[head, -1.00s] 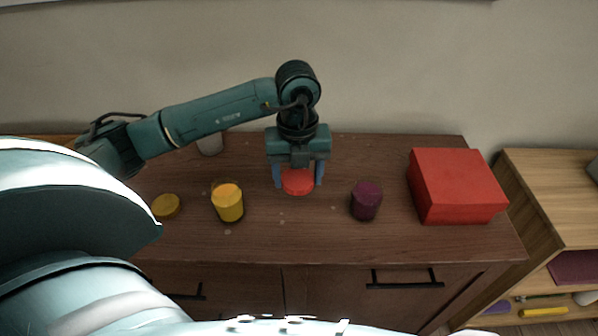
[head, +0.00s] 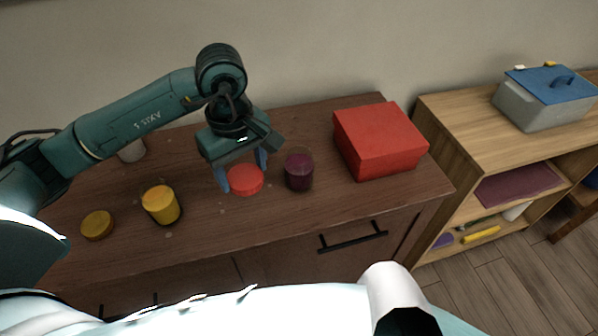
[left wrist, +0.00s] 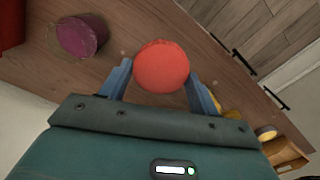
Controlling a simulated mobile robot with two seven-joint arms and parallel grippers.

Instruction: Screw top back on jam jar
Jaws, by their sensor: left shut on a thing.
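My left gripper (head: 243,176) is shut on a round red lid (head: 245,180), held flat between its two blue fingers. The lid also shows in the left wrist view (left wrist: 162,66). A jar of dark purple jam (head: 298,173) stands upright and without a lid just right of the gripper, apart from the lid. In the left wrist view the jar (left wrist: 80,38) is at the upper left. How high the lid is above the dresser top is hard to tell. My right gripper is not in view.
A yellow jar (head: 161,205) and a flat yellow disc (head: 97,225) are on the dresser (head: 225,235) at left. A pale cup (head: 131,151) is behind them. A red box (head: 380,140) stands right of the jam jar. A wooden shelf (head: 470,125) adjoins at right.

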